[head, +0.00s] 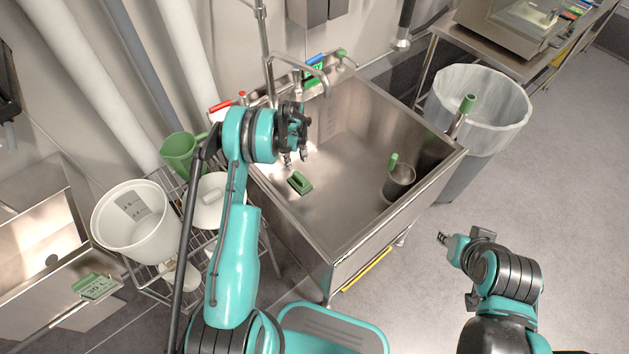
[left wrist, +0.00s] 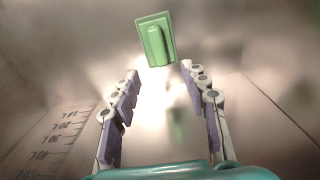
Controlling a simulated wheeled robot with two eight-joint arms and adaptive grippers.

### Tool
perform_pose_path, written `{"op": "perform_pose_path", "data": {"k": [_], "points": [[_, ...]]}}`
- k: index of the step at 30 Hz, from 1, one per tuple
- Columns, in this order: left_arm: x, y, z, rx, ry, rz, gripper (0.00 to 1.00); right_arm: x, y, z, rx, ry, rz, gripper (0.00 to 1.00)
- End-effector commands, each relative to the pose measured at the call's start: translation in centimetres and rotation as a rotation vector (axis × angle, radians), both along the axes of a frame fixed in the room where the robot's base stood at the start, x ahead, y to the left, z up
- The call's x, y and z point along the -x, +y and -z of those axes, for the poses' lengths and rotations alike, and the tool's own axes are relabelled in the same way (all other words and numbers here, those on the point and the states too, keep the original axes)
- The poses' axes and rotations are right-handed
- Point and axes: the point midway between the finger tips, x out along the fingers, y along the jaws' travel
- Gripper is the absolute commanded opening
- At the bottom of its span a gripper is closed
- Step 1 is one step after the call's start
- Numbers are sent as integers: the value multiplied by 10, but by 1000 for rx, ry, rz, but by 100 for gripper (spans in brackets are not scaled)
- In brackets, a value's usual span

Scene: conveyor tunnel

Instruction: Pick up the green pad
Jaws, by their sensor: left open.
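The green pad (head: 300,182) lies in the metal sink (head: 340,165), near its left wall, in the head view. It has a raised grip along its top. In the left wrist view the pad (left wrist: 156,38) shows beyond my left fingertips, tilted slightly, with nothing touching it. My left gripper (head: 296,160) is over the sink just above the pad; in the left wrist view its fingers (left wrist: 160,78) are apart and empty. My right gripper (head: 441,238) is outside the sink at the right, over the floor; its jaw state is too small to tell.
A metal cylinder with a green handle (head: 400,179) stands at the sink's right. The faucet (head: 300,68) reaches over the back left. A lined bin (head: 480,95) stands to the right. A white bucket (head: 130,222) and green jug (head: 180,152) are at left. Open floor lies at right.

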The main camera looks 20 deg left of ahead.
Motion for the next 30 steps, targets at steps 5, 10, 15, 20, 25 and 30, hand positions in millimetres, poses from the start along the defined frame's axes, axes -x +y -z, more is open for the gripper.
{"op": "perform_pose_path", "data": {"k": [5, 10, 15, 20, 25, 30], "points": [[2, 5, 30, 4, 20, -35, 45, 0, 0, 4, 0, 0, 0, 34], [3, 5, 50, 5, 21, -37, 45, 0, 0, 12, 0, 0, 0, 34], [4, 3, 64, 4, 20, -35, 45, 0, 0, 19, 0, 0, 0, 34], [9, -2, 90, 4, 20, -35, 45, 0, 0, 36, 0, 0, 0, 34], [8, -1, 107, 4, 20, -35, 45, 0, 0, 42, 0, 0, 0, 34], [8, -1, 105, 4, 20, -35, 45, 0, 0, 41, 0, 0, 0, 34]]}}
